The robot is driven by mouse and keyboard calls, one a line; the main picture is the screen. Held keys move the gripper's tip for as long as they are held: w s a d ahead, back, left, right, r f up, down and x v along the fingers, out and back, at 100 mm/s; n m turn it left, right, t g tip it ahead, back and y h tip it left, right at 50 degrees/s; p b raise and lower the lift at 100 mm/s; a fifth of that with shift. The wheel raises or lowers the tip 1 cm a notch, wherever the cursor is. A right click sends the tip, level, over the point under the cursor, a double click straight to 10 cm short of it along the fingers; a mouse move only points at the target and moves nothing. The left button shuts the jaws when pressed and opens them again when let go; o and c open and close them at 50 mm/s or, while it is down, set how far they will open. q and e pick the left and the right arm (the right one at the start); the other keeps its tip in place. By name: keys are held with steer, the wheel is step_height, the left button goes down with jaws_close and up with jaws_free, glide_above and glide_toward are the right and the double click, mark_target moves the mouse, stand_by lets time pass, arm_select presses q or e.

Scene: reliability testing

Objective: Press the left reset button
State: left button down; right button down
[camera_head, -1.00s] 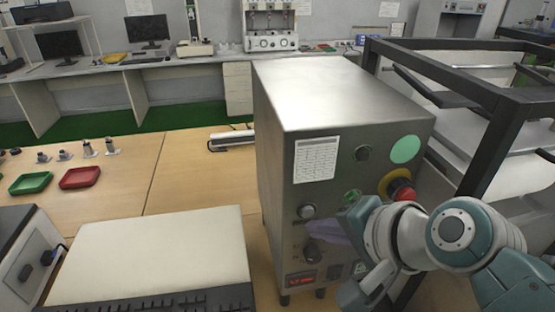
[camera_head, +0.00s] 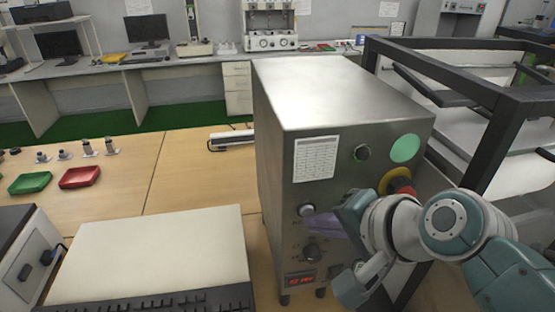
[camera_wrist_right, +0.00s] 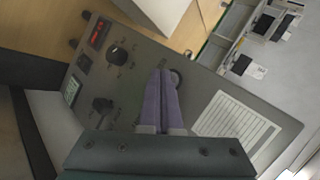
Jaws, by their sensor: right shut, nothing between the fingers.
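The grey metal control box (camera_head: 275,150) stands on the table in the head view. A round left button (camera_head: 306,210) sits at the left of its front panel, above a dark rotary knob (camera_head: 312,252). My right gripper (camera_head: 312,222) is shut and empty, its purple fingers pointing left at the button. In the right wrist view the shut fingertips (camera_wrist_right: 160,74) are beside the round button (camera_wrist_right: 176,78) and partly cover it; I cannot tell if they touch. My right wrist hides part of the panel's right side. My left gripper is not in view.
A yellow-collared red emergency button (camera_head: 398,180) is partly behind my right wrist. A dark frame (camera_head: 480,150) stands at the right. A white-topped device (camera_head: 150,255) is left of the box.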

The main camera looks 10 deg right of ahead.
steer(key=shift+w, duration=0.4)
stand_by(0.5)
steer(key=shift+s, duration=0.1)
steer(key=shift+s+p, duration=0.5)
steer(key=shift+s, duration=0.2)
steer(key=s+p, duration=0.2)
steer(key=s, duration=0.3)
steer(key=shift+d+p, duration=0.1)
steer(key=shift+p, duration=0.3)
